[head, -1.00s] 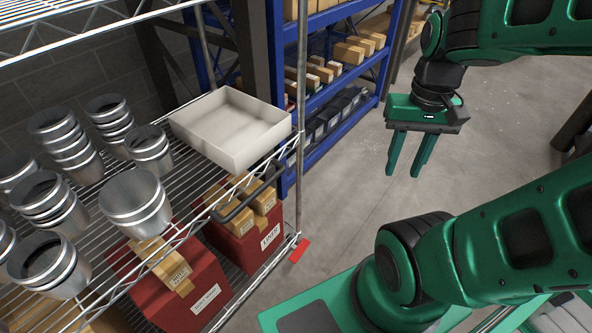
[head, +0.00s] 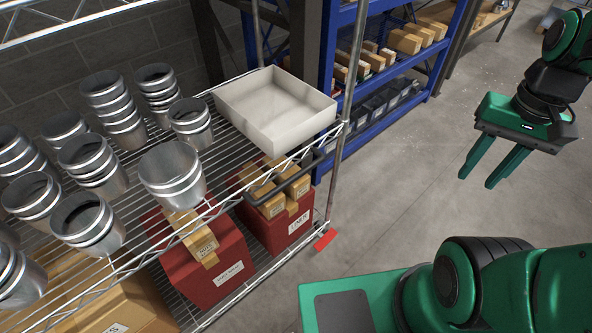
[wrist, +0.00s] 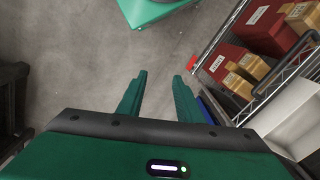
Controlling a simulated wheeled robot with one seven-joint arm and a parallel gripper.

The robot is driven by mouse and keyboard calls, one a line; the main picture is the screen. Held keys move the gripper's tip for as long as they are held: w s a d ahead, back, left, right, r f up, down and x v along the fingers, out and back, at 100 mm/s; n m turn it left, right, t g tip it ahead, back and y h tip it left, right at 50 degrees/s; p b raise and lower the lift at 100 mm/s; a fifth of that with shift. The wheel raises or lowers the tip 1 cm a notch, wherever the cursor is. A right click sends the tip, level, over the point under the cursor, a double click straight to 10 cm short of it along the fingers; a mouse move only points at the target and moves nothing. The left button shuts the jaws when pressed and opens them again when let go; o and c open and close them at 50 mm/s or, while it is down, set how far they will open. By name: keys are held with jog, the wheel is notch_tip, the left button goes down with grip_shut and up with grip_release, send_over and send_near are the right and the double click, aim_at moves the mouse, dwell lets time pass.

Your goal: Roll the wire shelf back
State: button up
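The wire shelf (head: 228,138) stands at the left in the head view, a chrome wire rack with several levels. A dark push handle (head: 262,192) sticks out from its near side by the right post. Metal duct collars (head: 172,173) in stacks and an empty white tray (head: 318,108) are on its middle level. Red boxes (head: 207,268) with small cartons are on the level below. My gripper (head: 476,170) is open and empty, in the air over the floor, well right of the shelf. In the wrist view its fingers (wrist: 158,90) are apart, with the shelf at the right.
A red tag (head: 325,240) is at the foot of the shelf's right post. A blue rack (head: 352,95) with cartons and dark bins stands behind. Bare concrete floor (head: 410,180) lies between the shelf and my gripper.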

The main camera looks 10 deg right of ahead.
jog(key=w+a+f, duration=0.1)
jog(key=w+a, duration=0.4)
jog(key=w, duration=0.2)
jog(key=m+g+y, duration=0.1)
jog(key=m+y, duration=0.3)
jog(key=y, duration=0.1)
send_near(292, 177)
jog(key=x, duration=0.8)
jog(key=shift+c, duration=0.4)
grip_shut()
